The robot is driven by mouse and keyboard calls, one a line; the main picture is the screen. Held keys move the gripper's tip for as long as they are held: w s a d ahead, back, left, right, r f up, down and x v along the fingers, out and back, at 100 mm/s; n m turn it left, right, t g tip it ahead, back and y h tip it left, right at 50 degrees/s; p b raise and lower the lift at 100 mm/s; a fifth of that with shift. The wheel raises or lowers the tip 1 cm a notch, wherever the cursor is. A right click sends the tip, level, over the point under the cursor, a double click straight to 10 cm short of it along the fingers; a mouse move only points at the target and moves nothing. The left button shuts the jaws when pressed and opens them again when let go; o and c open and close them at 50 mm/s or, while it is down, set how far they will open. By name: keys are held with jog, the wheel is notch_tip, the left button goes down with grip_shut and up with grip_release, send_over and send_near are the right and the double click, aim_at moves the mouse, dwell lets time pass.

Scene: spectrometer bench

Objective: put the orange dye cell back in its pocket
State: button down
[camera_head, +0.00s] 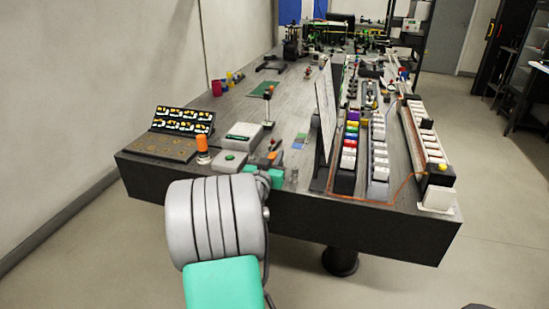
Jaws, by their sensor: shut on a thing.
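My gripper (264,172), with teal parts, is over the near edge of the dark bench (300,197), just beyond my grey and teal arm. It is shut on a small orange thing (271,156), which looks like the orange dye cell; the fingers and arm hide most of it. A low dark tray with round tan marks (160,146) lies at the near left corner of the bench. A dark panel with rows of yellow and white pictures (182,120) stands behind it. I cannot tell which place is the cell's pocket.
An orange-topped cylinder (202,146) stands between the tray and two pale boxes with green marks, (241,134) and (229,161). An upright panel (325,113) rises right of my gripper. Racks of coloured and white blocks (348,150) lie beyond it.

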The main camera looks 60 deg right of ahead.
jog(key=shift+f+b, duration=0.5)
jog(key=shift+b, duration=0.1)
